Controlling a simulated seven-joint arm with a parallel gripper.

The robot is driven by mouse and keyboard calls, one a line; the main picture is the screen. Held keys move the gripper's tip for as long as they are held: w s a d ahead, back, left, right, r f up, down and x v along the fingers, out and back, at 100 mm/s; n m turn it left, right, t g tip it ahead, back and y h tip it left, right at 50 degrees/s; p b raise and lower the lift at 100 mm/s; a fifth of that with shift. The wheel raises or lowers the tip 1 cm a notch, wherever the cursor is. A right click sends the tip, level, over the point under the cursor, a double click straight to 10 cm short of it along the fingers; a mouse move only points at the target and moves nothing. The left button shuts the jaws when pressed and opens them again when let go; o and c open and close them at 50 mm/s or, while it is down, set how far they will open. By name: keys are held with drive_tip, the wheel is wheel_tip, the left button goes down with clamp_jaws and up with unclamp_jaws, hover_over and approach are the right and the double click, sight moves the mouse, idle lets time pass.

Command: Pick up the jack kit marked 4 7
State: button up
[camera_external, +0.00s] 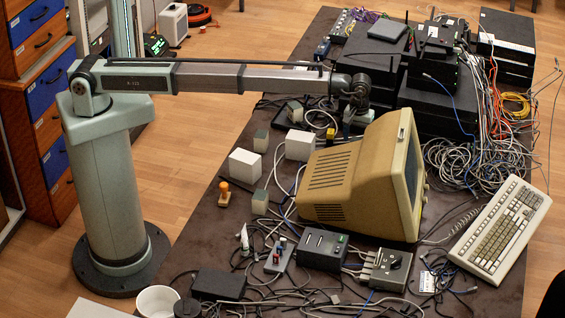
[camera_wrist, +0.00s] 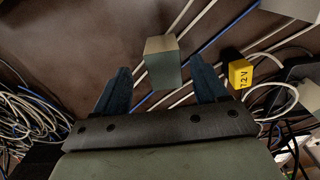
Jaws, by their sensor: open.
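No marking "4 7" is readable in either view, so I cannot tell which thing is the jack kit. In the wrist view a small block (camera_wrist: 163,45) with a beige top and grey-green side lies between and beyond my finger tips, with no clear contact. Similar small blocks stand on the table in the external view: one at the back (camera_external: 295,111), one left of it (camera_external: 261,141) and one nearer the front (camera_external: 260,202). My gripper (camera_external: 356,122) is open, low over the table behind the beige monitor; it fills the lower wrist view (camera_wrist: 160,68).
A yellow block (camera_wrist: 240,74) marked like "7.2V" sits right of my fingers, among cables. The beige monitor (camera_external: 345,185) stands near my gripper. White boxes (camera_external: 245,166) stand to the left, black network gear (camera_external: 435,105) behind right. Loose cables cover much of the table (camera_external: 200,240).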

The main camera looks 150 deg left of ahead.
drive_tip(key=shift+s+f, duration=0.2)
drive_tip(key=shift+f, duration=1.1)
drive_tip(key=shift+s+f, duration=0.15)
drive_tip(key=shift+f, duration=1.15)
drive_tip(key=c, duration=1.1)
